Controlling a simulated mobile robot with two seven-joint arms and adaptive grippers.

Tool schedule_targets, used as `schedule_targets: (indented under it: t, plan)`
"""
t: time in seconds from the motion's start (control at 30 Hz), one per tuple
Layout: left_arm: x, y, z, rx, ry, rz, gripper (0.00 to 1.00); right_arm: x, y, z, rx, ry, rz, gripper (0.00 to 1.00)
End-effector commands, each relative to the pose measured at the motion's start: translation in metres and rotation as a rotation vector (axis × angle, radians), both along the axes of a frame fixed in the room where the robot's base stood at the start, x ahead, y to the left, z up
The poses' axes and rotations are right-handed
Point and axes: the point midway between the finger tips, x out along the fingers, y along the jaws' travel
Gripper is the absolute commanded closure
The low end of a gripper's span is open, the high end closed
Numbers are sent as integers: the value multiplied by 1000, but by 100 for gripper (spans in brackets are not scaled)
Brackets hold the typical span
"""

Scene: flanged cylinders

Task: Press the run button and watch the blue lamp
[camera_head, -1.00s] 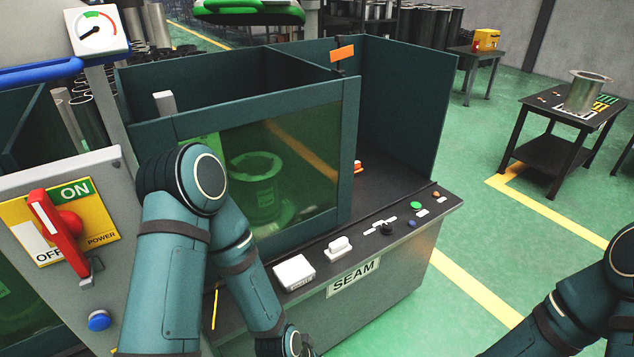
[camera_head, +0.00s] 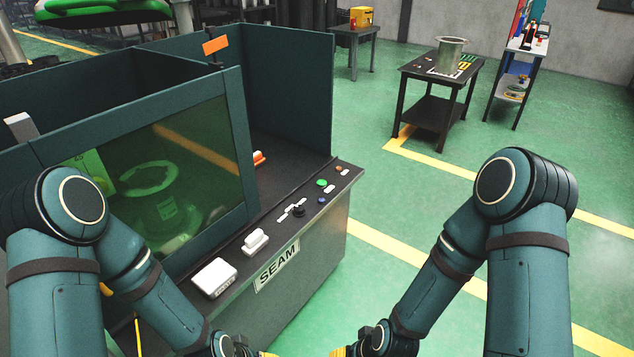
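On the front ledge of the machine marked SEAM (camera_head: 278,265), a green round button (camera_head: 322,183) sits near the right end. A small blue round piece (camera_head: 322,201), perhaps the blue lamp, is just below it; I cannot tell whether it is lit. The small labels are too small to read, so I cannot confirm which button is run. My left gripper (camera_head: 266,354) and my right gripper (camera_head: 342,351) barely show at the bottom edge, apart from the panel. Their fingers are cut off by the frame.
The ledge also carries a black knob (camera_head: 298,212), an orange button (camera_head: 338,168), a white switch (camera_head: 255,241) and a white box (camera_head: 214,278). A flanged cylinder (camera_head: 150,205) stands behind the tinted window. Green floor (camera_head: 400,200) is open to the right.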

Motion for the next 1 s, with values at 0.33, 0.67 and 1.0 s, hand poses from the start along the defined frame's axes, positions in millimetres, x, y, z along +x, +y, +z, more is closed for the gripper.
schedule_targets:
  t: [0.33,0.67,1.0]
  plan:
    - [0,0,0,0,0,0,48,0,0,0,0,0,0,48]
    - [0,0,0,0,0,0,48,0,0,0,0,0,0,100]
    - [0,0,0,0,0,0,48,0,0,0,0,0,0,100]
